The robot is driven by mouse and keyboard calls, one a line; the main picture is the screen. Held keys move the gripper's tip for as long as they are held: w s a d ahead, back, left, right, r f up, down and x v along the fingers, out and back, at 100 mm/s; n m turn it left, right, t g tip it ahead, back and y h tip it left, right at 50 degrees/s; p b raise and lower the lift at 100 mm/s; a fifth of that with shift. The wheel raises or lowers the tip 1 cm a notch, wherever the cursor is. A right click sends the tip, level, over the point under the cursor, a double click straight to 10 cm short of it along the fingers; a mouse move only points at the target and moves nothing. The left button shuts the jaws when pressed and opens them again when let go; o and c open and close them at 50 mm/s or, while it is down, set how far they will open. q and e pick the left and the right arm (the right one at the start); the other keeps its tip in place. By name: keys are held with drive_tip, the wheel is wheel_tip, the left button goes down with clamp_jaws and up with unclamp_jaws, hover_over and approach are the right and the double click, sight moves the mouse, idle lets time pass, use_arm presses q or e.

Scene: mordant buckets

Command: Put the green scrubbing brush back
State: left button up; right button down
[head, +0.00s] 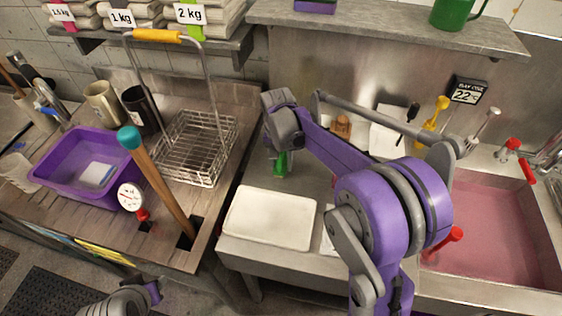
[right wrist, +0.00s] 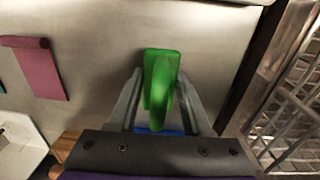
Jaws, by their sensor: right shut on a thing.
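The green scrubbing brush (head: 281,164) is at the back left of the metal counter in the head view. My right gripper (head: 281,150) reaches down over it and is shut on it. In the right wrist view the green brush (right wrist: 160,78) is held between the two fingers of the gripper (right wrist: 160,98). A bit of blue shows between the fingers close to the palm. I cannot tell whether the brush touches the counter. Part of my left arm shows at the bottom left, but its fingers are out of sight.
A white tray (head: 270,218) lies at the counter's front. A wire basket (head: 190,150) and a purple tub (head: 70,160) stand on the left bench, across a gap. A pink-filled sink (head: 490,230) is at right. A pink cloth (right wrist: 40,68) shows in the wrist view. Bare counter surrounds the brush.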

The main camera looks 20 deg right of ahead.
drive_tip(key=shift+f, duration=0.15)
drive_tip(key=shift+c, duration=1.7)
unclamp_jaws()
drive_tip(key=r, duration=1.1)
drive_tip(key=shift+w+a+r+p, duration=0.2)
drive_tip(key=shift+p, duration=0.15)
drive_tip(key=shift+r, duration=0.35)
drive_tip(key=shift+s+r, duration=0.15)
drive_tip(key=shift+s, duration=0.05)
drive_tip(key=s+a+f+n+t, duration=0.1)
drive_tip(key=s+f+n+t, duration=0.1)
drive_tip(key=s, duration=0.5)
drive_tip(key=s+a+f+n+t, duration=0.2)
drive_tip(key=s+f+n, duration=0.1)
drive_tip(key=s, duration=0.4)
drive_tip(key=s+a+f+n+t, duration=0.1)
drive_tip(key=s+f+n+t, duration=0.1)
drive_tip(key=s, duration=0.5)
drive_tip(key=shift+a+f, duration=0.3)
drive_tip(key=shift+f, duration=0.6)
